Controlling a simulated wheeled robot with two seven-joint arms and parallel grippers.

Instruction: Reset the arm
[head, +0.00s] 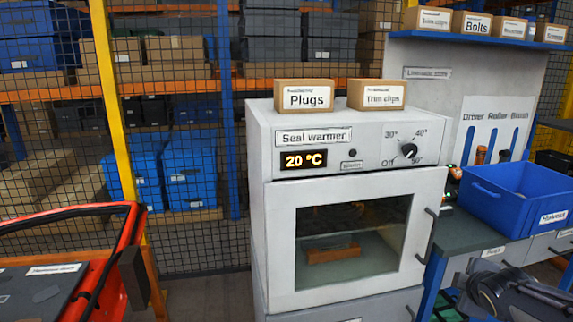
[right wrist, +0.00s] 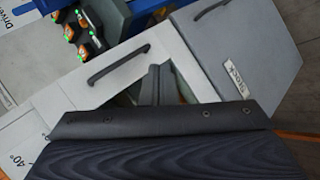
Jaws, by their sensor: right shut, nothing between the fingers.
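My right gripper (right wrist: 158,72) shows in the right wrist view with its dark fingers together and nothing between them. Behind it are the white seal warmer's door and its dark handle (right wrist: 118,65). In the head view a dark part of my right arm (head: 510,297) is at the lower right, in front of the bench drawers; the fingertips are hard to make out there. The white seal warmer (head: 278,240) stands in the middle, its door closed, its display reading 20 °C. A brownish block (head: 333,252) shows through its window. My left gripper is not in view.
Boxes labelled Plugs (head: 305,95) and Trim clips (head: 378,94) sit on the warmer. A blue bin (head: 515,195) stands on the bench at the right. A red-framed cart (head: 130,235) is at the left. Mesh-fronted shelving (head: 190,90) lies behind.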

